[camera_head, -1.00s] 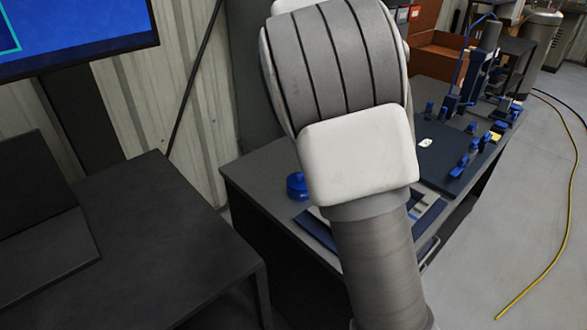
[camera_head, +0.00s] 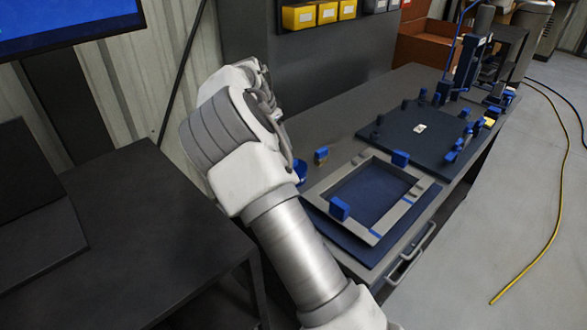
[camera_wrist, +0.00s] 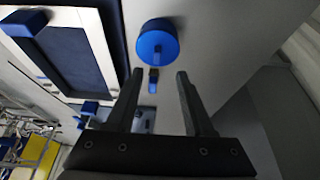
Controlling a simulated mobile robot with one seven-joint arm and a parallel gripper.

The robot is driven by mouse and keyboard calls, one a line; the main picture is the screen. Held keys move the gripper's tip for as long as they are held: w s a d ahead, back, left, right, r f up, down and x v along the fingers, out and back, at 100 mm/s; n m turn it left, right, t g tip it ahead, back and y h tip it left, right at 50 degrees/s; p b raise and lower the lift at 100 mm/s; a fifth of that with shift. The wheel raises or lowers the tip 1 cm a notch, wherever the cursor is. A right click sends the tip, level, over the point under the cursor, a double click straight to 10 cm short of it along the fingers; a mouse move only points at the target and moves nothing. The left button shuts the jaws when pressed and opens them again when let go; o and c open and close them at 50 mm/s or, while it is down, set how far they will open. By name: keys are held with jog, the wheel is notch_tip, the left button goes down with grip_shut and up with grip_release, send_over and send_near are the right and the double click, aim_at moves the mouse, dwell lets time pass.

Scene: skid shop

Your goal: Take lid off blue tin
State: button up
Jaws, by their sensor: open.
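The blue tin (camera_wrist: 157,36) is a round blue shape on the grey bench top, in the upper middle of the wrist view. A small blue knob (camera_wrist: 158,53) shows on it. In the head view only a sliver of the tin (camera_head: 300,172) shows beside my arm, which hides the rest. My gripper (camera_wrist: 160,74) is open and empty. The tin lies ahead of the fingertips, apart from them. The gripper's fingers are hidden in the head view.
A small blue-and-brown piece (camera_head: 321,155) stands near the tin. A pale frame with blue blocks (camera_head: 436,193) lies on a dark blue plate to the right. A dark fixture board (camera_head: 400,137) is farther back. Yellow bins (camera_head: 299,17) hang above the bench.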

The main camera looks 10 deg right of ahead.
aim_at(294, 160)
jog(key=x, duration=0.4)
jog(key=shift+d, duration=0.1)
jog(key=x, duration=0.2)
jog(key=b+x, duration=0.1)
jog(key=x, duration=0.2)
jog(key=shift+d+r, duration=0.1)
jog(key=shift+d, duration=0.3)
grip_shut()
